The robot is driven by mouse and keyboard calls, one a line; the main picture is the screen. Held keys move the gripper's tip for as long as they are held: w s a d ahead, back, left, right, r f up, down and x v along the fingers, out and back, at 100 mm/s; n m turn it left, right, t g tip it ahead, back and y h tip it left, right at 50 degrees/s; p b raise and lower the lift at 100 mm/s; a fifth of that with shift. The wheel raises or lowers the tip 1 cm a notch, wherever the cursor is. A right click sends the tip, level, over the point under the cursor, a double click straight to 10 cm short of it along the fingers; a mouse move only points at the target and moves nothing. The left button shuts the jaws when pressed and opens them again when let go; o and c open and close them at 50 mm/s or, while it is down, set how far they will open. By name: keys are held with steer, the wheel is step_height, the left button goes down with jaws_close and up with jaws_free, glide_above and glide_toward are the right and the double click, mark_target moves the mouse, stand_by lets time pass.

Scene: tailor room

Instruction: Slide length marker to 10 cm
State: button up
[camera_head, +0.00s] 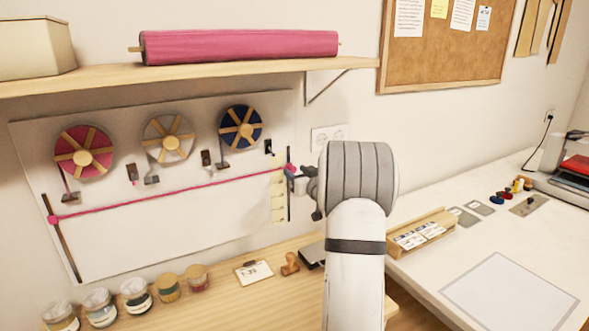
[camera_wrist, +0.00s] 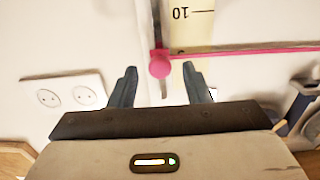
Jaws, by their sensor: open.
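The length marker, a round pink knob (camera_wrist: 160,66), sits on a dark vertical rail in the wrist view. The rail also shows in the head view (camera_head: 289,205). A cream scale strip (camera_wrist: 202,28) beside it bears an upside-down "10"; the knob is apart from that number, nearer my gripper. The strip also shows in the head view (camera_head: 278,200). My gripper (camera_wrist: 160,80) is open, with one finger on each side of the knob and gaps to both. In the head view my gripper (camera_head: 298,178) is at the board's right edge, partly hidden by my arm.
A pink ribbon (camera_head: 170,194) stretches across the white board to another pink knob (camera_head: 52,219) on the left rail. Ribbon spools (camera_head: 168,139) hang above. A wall socket (camera_wrist: 62,94) is left in the wrist view. Jars (camera_head: 136,294) and a stamp (camera_head: 290,264) stand below.

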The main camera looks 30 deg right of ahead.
steer(key=shift+w, duration=0.7)
jaws_close()
